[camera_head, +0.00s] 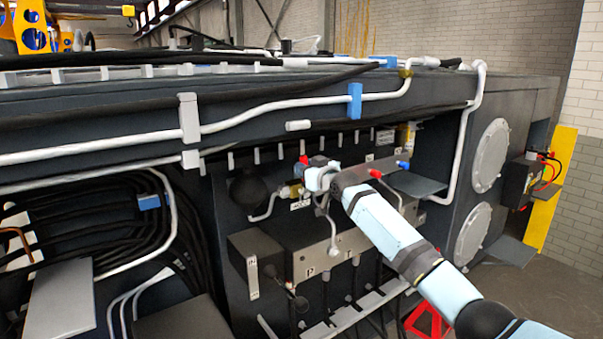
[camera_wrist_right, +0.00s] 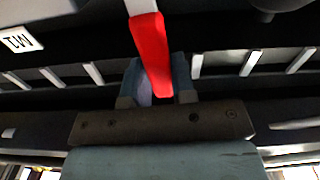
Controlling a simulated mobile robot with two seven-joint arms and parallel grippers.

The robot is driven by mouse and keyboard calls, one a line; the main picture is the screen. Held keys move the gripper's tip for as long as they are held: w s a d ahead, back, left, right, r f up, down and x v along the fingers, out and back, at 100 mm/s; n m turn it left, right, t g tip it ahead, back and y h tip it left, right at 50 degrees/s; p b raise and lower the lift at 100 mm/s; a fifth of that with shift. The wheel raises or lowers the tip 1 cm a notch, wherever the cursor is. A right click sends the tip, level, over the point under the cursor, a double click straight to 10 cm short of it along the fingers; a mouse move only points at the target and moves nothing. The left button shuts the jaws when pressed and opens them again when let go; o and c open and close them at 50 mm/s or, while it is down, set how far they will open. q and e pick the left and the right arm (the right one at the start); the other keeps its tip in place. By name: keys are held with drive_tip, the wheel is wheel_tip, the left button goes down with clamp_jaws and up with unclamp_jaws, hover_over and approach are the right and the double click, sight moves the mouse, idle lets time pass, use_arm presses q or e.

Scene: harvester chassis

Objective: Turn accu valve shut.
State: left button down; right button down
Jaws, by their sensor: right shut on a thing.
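The valve handle is a red lever (camera_wrist_right: 150,55) in the right wrist view, with a pale stem at its upper end. In the head view a red end (camera_head: 304,160) shows at my right gripper (camera_head: 316,175), above a brass fitting (camera_head: 289,191) and a small white label (camera_head: 300,204). My right gripper (camera_wrist_right: 156,88) is shut on the red lever, which lies slanted between its two fingers. The fingers hide part of the lever and the valve body in the head view. My left gripper is not in view.
To the right of the gripper are a red knob (camera_head: 375,173), a blue knob (camera_head: 402,165) and a grey plate (camera_head: 418,184). A white pipe (camera_head: 250,118) runs above. A black round part (camera_head: 248,190) sits left. A grey block (camera_head: 335,243) with hoses lies below.

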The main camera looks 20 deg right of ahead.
drive_tip(key=shift+w+d+m, duration=0.15)
drive_tip(key=shift+d+m, duration=0.25)
drive_tip(key=shift+m, duration=0.2)
drive_tip(key=c, duration=0.9)
unclamp_jaws()
drive_tip(key=shift+c, duration=0.2)
drive_tip(key=b+v, duration=0.3)
drive_tip(key=v, duration=1.1)
drive_tip(key=shift+w, duration=0.1)
